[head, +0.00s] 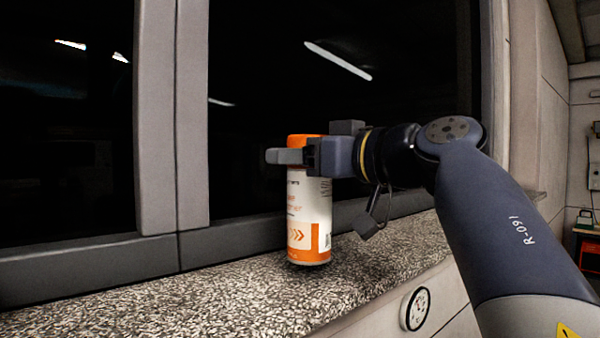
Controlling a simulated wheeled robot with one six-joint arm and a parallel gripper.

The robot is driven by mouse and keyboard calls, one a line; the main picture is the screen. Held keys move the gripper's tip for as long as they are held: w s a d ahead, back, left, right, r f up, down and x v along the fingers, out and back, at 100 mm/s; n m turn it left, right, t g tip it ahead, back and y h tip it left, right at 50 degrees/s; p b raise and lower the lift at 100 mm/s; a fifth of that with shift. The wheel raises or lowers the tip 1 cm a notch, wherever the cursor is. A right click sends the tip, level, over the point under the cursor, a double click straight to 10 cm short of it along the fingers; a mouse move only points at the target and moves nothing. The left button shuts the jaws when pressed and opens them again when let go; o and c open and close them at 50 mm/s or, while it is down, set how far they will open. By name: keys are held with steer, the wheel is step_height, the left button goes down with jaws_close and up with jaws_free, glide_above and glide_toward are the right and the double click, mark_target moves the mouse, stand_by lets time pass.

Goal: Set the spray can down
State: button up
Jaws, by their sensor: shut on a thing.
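The spray can (309,217) is a white and orange cylinder with an orange top, and it stands upright in the head view. My gripper (288,156) reaches in from the right and is shut on the can near its top. The can's base is over the speckled stone sill (210,303) in front of the window. A dark shadow lies on the sill around the base. I cannot tell for sure whether the base touches the sill or is slightly above it. Part of the can's upper side is hidden behind the gripper finger.
A dark window with grey frame posts (157,120) stands close behind the can. The sill is clear to the left and right of it. A round white dial (415,309) is on the wall below the sill. An orange-red object (588,245) stands at the far right.

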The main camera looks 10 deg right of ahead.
steer(key=shift+f, duration=1.2)
steer(key=o, duration=1.5)
steer(key=shift+f, duration=0.1)
steer(key=shift+o, duration=0.2)
steer(key=shift+r, duration=0.2)
steer(key=b+v, duration=0.2)
steer(key=v, duration=1)
